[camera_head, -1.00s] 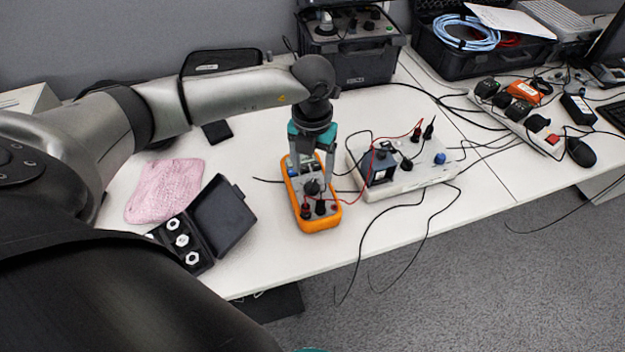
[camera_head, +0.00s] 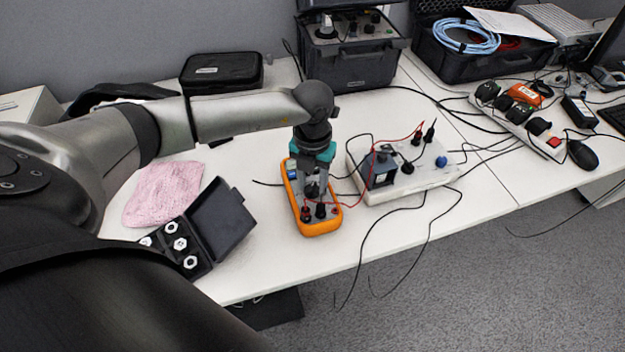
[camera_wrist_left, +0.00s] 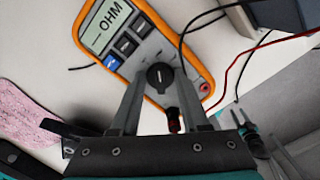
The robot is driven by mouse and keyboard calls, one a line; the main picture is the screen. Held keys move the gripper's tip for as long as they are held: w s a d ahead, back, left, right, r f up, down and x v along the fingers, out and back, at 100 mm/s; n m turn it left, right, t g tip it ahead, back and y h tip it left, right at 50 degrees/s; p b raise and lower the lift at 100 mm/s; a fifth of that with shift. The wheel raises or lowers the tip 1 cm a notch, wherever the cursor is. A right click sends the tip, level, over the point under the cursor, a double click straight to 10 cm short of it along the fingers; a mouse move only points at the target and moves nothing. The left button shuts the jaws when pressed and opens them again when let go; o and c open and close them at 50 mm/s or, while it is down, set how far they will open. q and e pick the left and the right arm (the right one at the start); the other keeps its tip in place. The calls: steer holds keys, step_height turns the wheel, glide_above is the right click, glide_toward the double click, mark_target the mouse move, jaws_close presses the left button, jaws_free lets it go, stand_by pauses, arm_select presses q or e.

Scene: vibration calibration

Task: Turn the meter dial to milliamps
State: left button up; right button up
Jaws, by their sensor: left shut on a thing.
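The orange multimeter (camera_head: 319,227) lies face up on the table. In the left wrist view its display (camera_wrist_left: 104,23) reads OHM, and the black dial (camera_wrist_left: 160,76) has a light pointer line. My left gripper (camera_head: 312,188) points down over the meter and is shut on the dial. Its two fingers (camera_wrist_left: 160,84) stand on either side of the knob in the left wrist view. In the head view, the fingers largely hide the dial. Red and black plugs sit in the meter's near end. My right gripper is not in view.
A grey device (camera_head: 415,185) with leads stands right of the meter, and a red lead (camera_head: 371,165) runs close by the gripper. An open black case (camera_head: 222,218) with hex nuts and a pink cloth (camera_head: 163,193) lie to the left.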

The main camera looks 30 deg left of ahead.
arm_select(q)
jaws_close()
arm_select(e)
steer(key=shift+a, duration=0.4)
arm_select(q)
steer(key=m, duration=0.3)
steer(key=shift+m, duration=0.3)
steer(key=shift+m+b, duration=0.35)
steer(key=shift+m, duration=0.75)
steer(key=shift+d+m, duration=0.1)
steer(key=shift+m, duration=1.1)
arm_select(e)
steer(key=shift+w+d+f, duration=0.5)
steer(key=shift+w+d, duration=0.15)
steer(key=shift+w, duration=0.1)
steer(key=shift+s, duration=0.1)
arm_select(q)
steer(key=o, duration=0.7)
jaws_free()
steer(key=shift+c, duration=0.2)
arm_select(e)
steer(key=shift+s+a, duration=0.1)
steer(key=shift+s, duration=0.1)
